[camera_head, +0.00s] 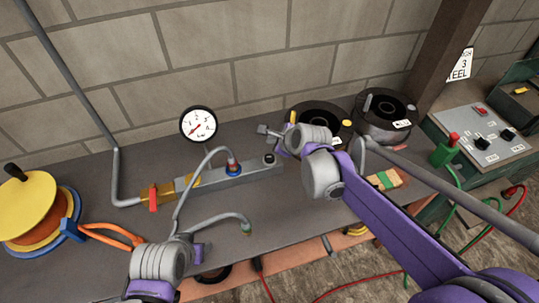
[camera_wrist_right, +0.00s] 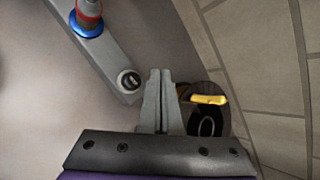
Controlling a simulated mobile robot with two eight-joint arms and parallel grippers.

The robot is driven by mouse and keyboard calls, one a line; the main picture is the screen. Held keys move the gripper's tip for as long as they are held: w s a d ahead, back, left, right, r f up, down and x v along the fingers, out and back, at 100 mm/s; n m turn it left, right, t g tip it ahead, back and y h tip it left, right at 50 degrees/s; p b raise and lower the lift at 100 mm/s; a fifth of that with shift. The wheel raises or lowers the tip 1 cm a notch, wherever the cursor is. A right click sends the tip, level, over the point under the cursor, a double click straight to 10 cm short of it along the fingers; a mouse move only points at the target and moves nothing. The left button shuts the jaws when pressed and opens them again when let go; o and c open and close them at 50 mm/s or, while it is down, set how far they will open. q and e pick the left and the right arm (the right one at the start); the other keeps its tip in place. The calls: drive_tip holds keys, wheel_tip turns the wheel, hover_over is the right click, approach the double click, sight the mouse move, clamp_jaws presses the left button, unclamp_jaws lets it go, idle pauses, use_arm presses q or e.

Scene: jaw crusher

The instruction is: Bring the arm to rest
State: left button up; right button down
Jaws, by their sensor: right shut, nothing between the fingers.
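My right arm, purple with grey joints, reaches in from the right. Its gripper (camera_head: 265,130) is over the back of the bench, just above and behind the right end of the grey manifold bar (camera_head: 225,175). In the right wrist view the two fingers (camera_wrist_right: 160,74) are together with nothing between them. The bar's end, with a round dark port (camera_wrist_right: 129,80), lies left of the fingertips, seemingly apart from them. My left arm shows at the lower left, with a grey wrist joint and a purple part (camera_head: 198,253); its fingers cannot be made out.
A pressure gauge (camera_head: 198,124) stands at the wall. Two dark round parts (camera_head: 383,118) sit at the back right, one partly behind my right wrist. A yellow reel (camera_head: 28,205) is at the left, a control box (camera_head: 482,135) at the right.

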drive_tip(key=s+d+n+g+h+p, duration=0.1)
drive_tip(key=s+d+n, duration=0.4)
drive_tip(key=s+n, duration=0.2)
drive_tip(key=s+d+f+n+h+p, duration=0.1)
drive_tip(key=s+d+n, duration=0.5)
drive_tip(key=s, duration=0.6)
drive_tip(key=s+d+f+n+g+h+p, duration=0.1)
drive_tip(key=s+d+n+h, duration=0.1)
drive_tip(key=s+d+n, duration=0.4)
drive_tip(key=s+n, duration=0.2)
drive_tip(key=s, duration=0.1)
drive_tip(key=shift+s+g+h, duration=0.15)
drive_tip(key=shift+g+h, duration=0.15)
